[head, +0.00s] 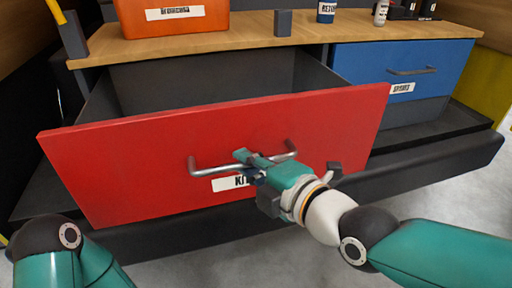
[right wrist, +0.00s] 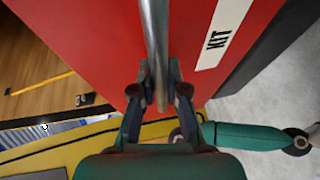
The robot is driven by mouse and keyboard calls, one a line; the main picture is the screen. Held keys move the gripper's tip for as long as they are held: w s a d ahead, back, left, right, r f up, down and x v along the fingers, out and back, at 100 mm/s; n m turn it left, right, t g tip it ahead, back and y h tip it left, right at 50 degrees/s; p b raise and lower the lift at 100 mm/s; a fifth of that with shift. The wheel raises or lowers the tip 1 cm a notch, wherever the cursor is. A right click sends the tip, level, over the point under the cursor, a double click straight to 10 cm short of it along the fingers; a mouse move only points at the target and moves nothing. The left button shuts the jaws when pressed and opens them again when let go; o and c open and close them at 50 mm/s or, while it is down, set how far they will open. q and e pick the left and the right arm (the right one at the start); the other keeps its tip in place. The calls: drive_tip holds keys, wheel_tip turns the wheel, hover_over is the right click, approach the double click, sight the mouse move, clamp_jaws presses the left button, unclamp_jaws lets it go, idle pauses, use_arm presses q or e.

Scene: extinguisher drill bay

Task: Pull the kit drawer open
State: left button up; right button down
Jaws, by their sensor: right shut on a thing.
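The red kit drawer (head: 130,150) stands pulled out from the bench, and its dark inside shows behind the front in the head view. Its front carries a metal bar handle (head: 207,172) and a white label reading KIT, partly hidden by my gripper. My right gripper (head: 262,165) is shut on the handle near its middle. In the right wrist view the handle (right wrist: 155,45) runs between the two fingers (right wrist: 160,95), and the red front (right wrist: 95,50) lies behind it. My left arm shows at the lower left of the head view, but its gripper is out of view.
A blue drawer (head: 430,62) with its own handle is shut at the right. The wooden worktop (head: 240,27) above holds an orange box (head: 175,18), a grey block (head: 283,23), a blue can (head: 326,11) and a small white bottle (head: 381,12). Grey floor lies at the front right.

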drive_tip(key=shift+s+f, duration=0.25)
drive_tip(key=shift+s, duration=0.05)
drive_tip(key=c, duration=1.2)
unclamp_jaws()
drive_tip(key=shift+r, duration=0.15)
drive_tip(key=shift+v, duration=3.7)
drive_tip(key=shift+d, duration=0.1)
